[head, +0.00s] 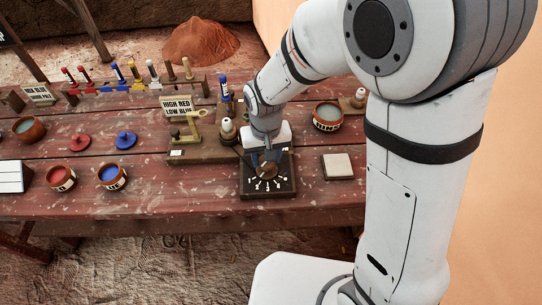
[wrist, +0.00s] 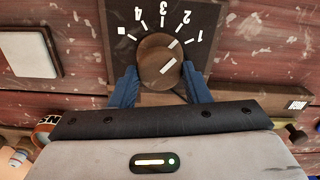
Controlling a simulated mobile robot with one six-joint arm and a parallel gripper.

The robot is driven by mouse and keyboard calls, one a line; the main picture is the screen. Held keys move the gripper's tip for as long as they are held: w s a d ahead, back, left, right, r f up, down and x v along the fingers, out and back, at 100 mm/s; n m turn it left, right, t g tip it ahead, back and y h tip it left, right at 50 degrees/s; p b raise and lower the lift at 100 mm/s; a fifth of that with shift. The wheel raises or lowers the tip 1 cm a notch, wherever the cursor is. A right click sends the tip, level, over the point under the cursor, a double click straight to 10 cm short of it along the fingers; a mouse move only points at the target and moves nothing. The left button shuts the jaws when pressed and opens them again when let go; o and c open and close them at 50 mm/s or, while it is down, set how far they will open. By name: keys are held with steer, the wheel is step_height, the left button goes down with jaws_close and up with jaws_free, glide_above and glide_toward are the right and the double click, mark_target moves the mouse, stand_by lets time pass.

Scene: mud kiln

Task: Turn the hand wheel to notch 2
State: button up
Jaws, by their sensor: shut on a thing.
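The hand wheel (head: 267,171) is a round brown knob on a dark square board (head: 246,188) with white numbers and ticks around it. In the wrist view the wheel (wrist: 150,50) sits between the two blue fingers of my gripper (wrist: 160,80), which is shut on it from both sides. A white line on the wheel slants up and right, toward the side where 1 and 2 are; which number it lines up with is hard to tell. In the head view my gripper (head: 266,162) reaches down over the board and partly hides the wheel.
A pale square tile (head: 337,167) lies right of the board. Behind stand a brass lever on a wooden base (head: 190,133), a sign (head: 177,106) and a small pot (head: 327,116). Red (head: 61,178) and blue (head: 111,176) paint pots stand left. The table front between them and the board is clear.

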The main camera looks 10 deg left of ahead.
steer(key=shift+n, duration=0.7)
steer(key=o, duration=1)
steer(key=shift+d, duration=0.1)
steer(key=shift+c, duration=0.2)
step_height(320, 180, up, 8)
steer(key=shift+f, duration=0.1)
